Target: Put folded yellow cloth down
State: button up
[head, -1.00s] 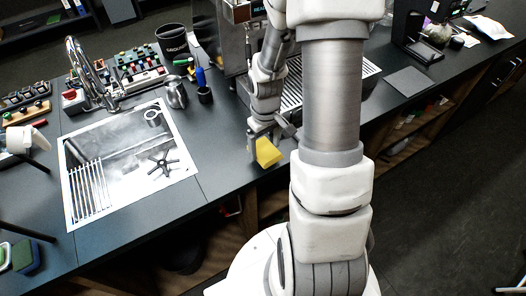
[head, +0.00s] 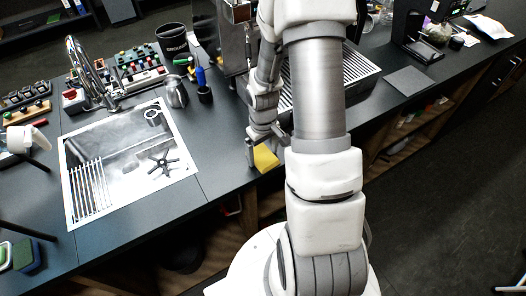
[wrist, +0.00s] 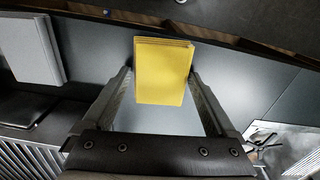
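The folded yellow cloth (head: 265,158) is a flat, layered block near the front edge of the dark counter, right of the sink sheet. In the wrist view the cloth (wrist: 163,72) fills the space between the two fingertips. My gripper (head: 263,146) points down at the cloth, partly hidden by my arm. In the wrist view its fingers (wrist: 163,75) are wide apart, with the tips against or very close to the cloth's left and right sides. I cannot tell whether the cloth touches the counter.
The sink (head: 130,165) is to the left, with a tall faucet (head: 90,75) behind it. A metal jug (head: 175,92) and black cup (head: 172,40) stand behind. A slatted drip tray (head: 345,68) and grey pad (head: 408,80) lie to the right.

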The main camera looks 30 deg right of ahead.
aim_at(263, 157)
jog(key=shift+o, duration=0.2)
notch_tip(263, 157, up, 17)
jog(key=shift+s+r, duration=0.15)
jog(key=shift+r, duration=0.05)
dwell(0.5)
jog(key=shift+a, duration=0.1)
dwell(0.4)
jog(key=s+a+r+t, duration=0.2)
jog(key=s+a+r, duration=0.3)
jog(key=s+r, duration=0.1)
jog(key=s+a+r+m+t, duration=0.1)
jog(key=s+a+r+t, duration=0.2)
jog(key=r, duration=0.6)
jog(key=s+a, duration=0.2)
jog(key=s, duration=0.1)
jog(key=shift+s+a+t, duration=0.2)
jog(key=shift+t, duration=0.1)
jog(key=shift+w+f+b, duration=0.15)
jog(key=shift+b, duration=0.15)
